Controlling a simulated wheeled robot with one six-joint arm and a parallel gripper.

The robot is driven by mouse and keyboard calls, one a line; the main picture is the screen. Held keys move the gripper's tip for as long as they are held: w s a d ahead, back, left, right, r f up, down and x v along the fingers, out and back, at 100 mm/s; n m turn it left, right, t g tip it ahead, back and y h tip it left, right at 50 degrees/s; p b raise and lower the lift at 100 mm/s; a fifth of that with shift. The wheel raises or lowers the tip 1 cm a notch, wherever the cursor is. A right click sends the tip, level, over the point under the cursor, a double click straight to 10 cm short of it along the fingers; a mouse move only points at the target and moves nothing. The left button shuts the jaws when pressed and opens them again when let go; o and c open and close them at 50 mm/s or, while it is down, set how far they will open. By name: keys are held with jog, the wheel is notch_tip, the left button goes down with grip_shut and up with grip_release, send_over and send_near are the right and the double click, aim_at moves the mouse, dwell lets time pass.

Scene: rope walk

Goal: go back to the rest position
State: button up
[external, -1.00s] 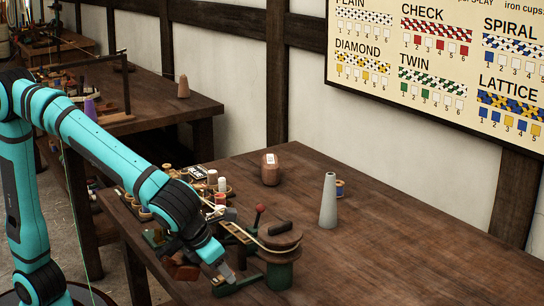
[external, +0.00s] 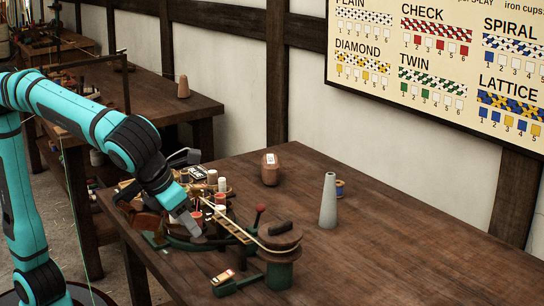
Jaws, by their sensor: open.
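My teal arm reaches in from the left over the near left corner of the wooden table (external: 400,240). My gripper (external: 195,232) points down over the left part of the green rope machine (external: 280,272). Its jaws are open, and I see nothing held in them. Part of the jaws is hard to make out against the dark machine parts behind.
Several spools and small cups (external: 213,180) stand close beside my gripper. A red-knobbed lever (external: 260,209) rises from the machine. A brown block (external: 270,169), a grey cone (external: 328,204) and a blue spool (external: 340,189) stand further back. The table's right side is clear.

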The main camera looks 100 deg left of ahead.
jog(key=shift+r, duration=0.2)
jog(key=shift+s, duration=0.1)
